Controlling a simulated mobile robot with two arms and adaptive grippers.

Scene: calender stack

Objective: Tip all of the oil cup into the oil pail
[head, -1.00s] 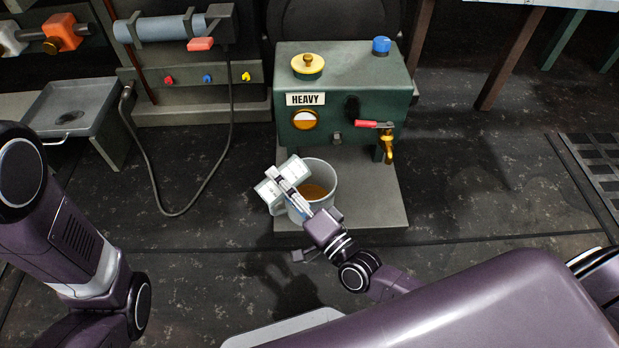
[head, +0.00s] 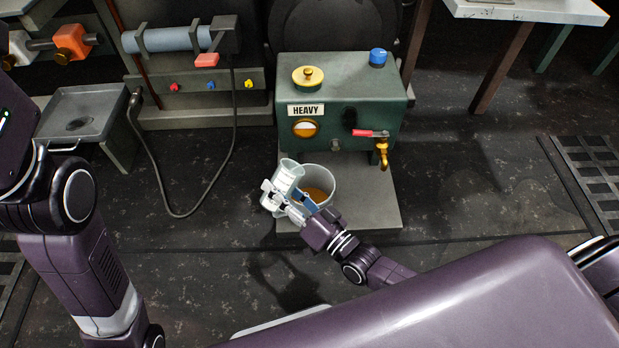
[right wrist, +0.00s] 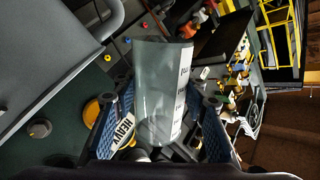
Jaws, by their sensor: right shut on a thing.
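The oil cup (head: 288,175) is a clear, pale cylinder with a white label strip. My right gripper (head: 284,200) is shut on it. The cup is tilted beside the left rim of the oil pail and overlaps that rim in the head view. The oil pail (head: 330,184) is a light grey round bucket with amber oil (head: 316,194) inside. In the right wrist view the cup (right wrist: 158,85) sits between the blue finger pads of my right gripper (right wrist: 160,125). I see no clear oil in it. My left gripper is out of view.
The pail stands on a grey base plate (head: 370,205) before a green machine (head: 345,100) marked HEAVY, with a brass tap (head: 382,152) at its right. A grey tray (head: 85,115) and hanging hose (head: 160,185) are at left. Floor at right is clear.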

